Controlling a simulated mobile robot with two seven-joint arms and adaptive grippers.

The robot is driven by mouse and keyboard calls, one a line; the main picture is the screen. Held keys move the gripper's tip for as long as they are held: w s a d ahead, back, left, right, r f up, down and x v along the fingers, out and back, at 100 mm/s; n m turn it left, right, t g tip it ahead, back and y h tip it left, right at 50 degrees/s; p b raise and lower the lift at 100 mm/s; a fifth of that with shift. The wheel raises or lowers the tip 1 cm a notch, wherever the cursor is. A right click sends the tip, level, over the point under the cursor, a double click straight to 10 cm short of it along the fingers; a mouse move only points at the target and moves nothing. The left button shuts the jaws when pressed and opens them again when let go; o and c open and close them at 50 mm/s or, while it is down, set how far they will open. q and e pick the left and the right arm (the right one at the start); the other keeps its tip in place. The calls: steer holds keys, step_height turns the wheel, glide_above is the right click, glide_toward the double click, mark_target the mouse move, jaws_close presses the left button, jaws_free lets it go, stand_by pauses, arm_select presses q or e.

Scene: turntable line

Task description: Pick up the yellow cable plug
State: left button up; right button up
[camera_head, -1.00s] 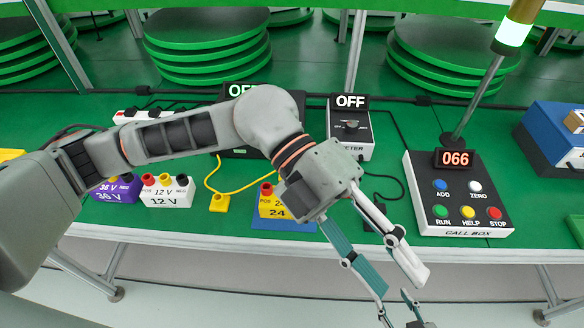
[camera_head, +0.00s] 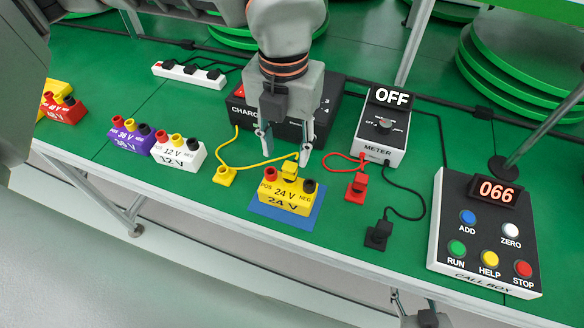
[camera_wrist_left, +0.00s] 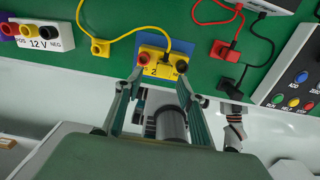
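A yellow cable plug (camera_head: 224,176) lies on the green bench left of the 24 V battery; it also shows in the left wrist view (camera_wrist_left: 100,47). The yellow 24 V battery (camera_head: 285,198) stands on a blue mat (camera_head: 258,208). A second yellow plug-like piece (camera_head: 290,170) sits on it between the red and black terminals, with a yellow cable reaching it. My left gripper (camera_head: 284,148) points down with fingers apart and empty, just above and behind that piece; contact cannot be told. My right gripper (camera_head: 420,312) is only partly seen at the bottom edge.
A red plug (camera_head: 357,187) and black plug (camera_head: 378,236) lie right of the battery. The meter (camera_head: 383,135), the charger (camera_head: 325,100) and the call box (camera_head: 480,235) stand nearby. The 12 V battery (camera_head: 180,152) stands left. Bare bench lies between the plugs.

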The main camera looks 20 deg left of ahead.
mark_target(290, 165)
arm_select(q)
steer(key=f, duration=0.6)
steer(key=shift+w+d, duration=0.15)
steer(key=shift+d, duration=0.15)
steer(key=c, duration=1.1)
